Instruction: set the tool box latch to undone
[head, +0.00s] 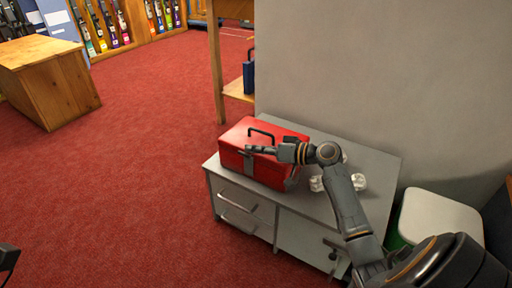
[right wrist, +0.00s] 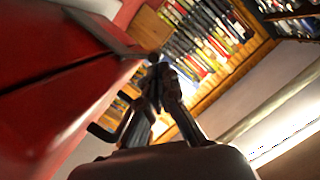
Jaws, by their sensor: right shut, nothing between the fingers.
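A red tool box (head: 233,138) with a black carry handle on its lid sits on a grey cabinet. A grey latch (head: 249,164) shows on its front, partly covered by my right gripper; I cannot tell its setting. My right gripper (head: 251,149) is shut and empty, in front of the box's upper front edge, close to the latch. In the right wrist view the closed fingers (right wrist: 155,80) are beside the red box (right wrist: 50,105), which has a dark strip across it; contact is unclear. A dark piece of my left gripper (head: 8,258) shows at the lower left edge.
The grey cabinet (head: 377,160) has drawers and a door, and white crumpled pieces (head: 358,182) lie on its top. A wall stands behind it. A white-topped bin (head: 440,217) is at the right. The red carpet (head: 140,180) at left is clear up to a wooden block (head: 50,80).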

